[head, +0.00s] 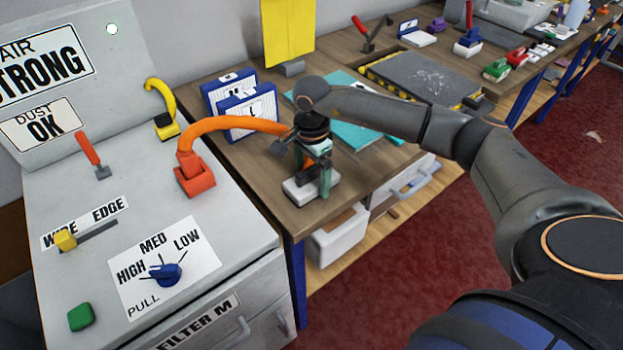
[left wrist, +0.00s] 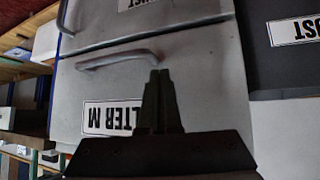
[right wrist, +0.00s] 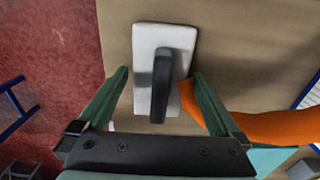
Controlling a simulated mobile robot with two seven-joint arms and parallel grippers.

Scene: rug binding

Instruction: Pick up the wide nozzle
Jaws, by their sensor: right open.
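A white block with a dark upright bar (head: 299,190) stands on the wooden bench and looks like the nozzle on its holder; no label on it is readable. It also shows in the right wrist view, as the dark bar (right wrist: 160,85) on a white plate. My right gripper (head: 312,172) is open and points down over it. In the right wrist view the fingers (right wrist: 162,78) are spread on either side of the bar, with nothing held. My left gripper (left wrist: 160,85) shows only in the left wrist view, fingers together and empty, before a grey drawer front.
An orange hose (head: 235,123) arches from a red base to beside my right gripper. The grey machine (head: 215,250) with switches and a blue dial is on the left. Blue-framed cards (head: 247,112) stand behind the hose.

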